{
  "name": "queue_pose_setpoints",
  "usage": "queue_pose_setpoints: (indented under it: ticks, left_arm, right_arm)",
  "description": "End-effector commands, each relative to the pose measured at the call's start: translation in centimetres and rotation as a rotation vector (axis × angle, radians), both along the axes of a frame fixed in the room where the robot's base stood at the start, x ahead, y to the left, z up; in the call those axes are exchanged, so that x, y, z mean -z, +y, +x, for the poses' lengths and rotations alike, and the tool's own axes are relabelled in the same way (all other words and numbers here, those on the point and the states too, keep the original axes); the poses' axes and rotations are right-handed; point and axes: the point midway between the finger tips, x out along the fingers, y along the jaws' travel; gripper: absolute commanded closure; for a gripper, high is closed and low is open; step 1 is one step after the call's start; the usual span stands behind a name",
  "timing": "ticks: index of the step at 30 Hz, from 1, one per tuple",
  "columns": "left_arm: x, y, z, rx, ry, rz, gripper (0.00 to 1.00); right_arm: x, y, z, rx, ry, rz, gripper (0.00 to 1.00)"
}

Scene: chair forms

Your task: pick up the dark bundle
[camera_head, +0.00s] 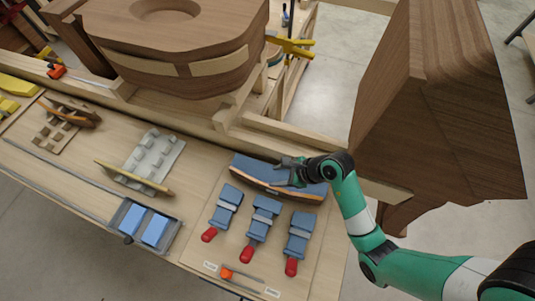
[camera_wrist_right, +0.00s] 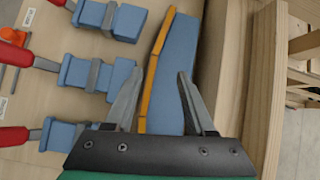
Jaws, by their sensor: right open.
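A curved bundle (camera_head: 250,170) with a blue face, a dark edge and a thin orange strip lies on the wooden bench; it best fits the dark bundle. In the right wrist view the bundle (camera_wrist_right: 168,95) shows as a blue piece with an orange edge. My right gripper (camera_head: 288,172) is over its middle and hides part of it. In the wrist view the open fingers (camera_wrist_right: 161,76) lie either side of the orange strip, the right fingertip overlapping the blue. Whether they touch it is unclear. My left gripper is not in view.
Several blue clamps (camera_head: 262,220) with red handles lie just in front of the bundle. A raised wooden rail (camera_head: 200,125) runs behind it. A large brown wooden form (camera_head: 435,100) stands at right, another (camera_head: 185,50) at the back. A tray (camera_head: 145,225) with blue blocks lies left.

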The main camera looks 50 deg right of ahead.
Motion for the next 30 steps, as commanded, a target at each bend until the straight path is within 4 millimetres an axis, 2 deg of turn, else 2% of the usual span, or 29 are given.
queue_pose_setpoints:
  ticks: [1,3,6,11,14,21,30]
  left_arm:
    - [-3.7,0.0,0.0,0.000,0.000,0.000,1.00]
    - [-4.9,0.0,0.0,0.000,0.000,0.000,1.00]
    - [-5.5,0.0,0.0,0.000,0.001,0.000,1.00]
    - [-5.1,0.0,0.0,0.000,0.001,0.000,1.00]
    - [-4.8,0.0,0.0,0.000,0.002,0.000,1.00]
    - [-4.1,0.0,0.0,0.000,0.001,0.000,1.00]
    - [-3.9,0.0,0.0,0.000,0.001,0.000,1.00]
  right_arm:
    - [-1.2,-0.8,-2.4,0.045,0.062,0.017,0.45]
    - [-0.8,-1.2,-4.5,0.082,0.105,0.041,0.45]
    - [-0.7,-1.7,-5.6,0.112,0.124,0.053,0.45]
    - [-0.4,-1.9,-5.4,0.119,0.120,0.053,0.45]
    - [0.6,-1.7,-4.9,0.117,0.120,0.054,0.45]
    - [4.3,-0.7,-2.7,0.115,0.120,0.052,0.45]
    - [5.8,-0.3,-2.0,0.116,0.118,0.053,0.45]
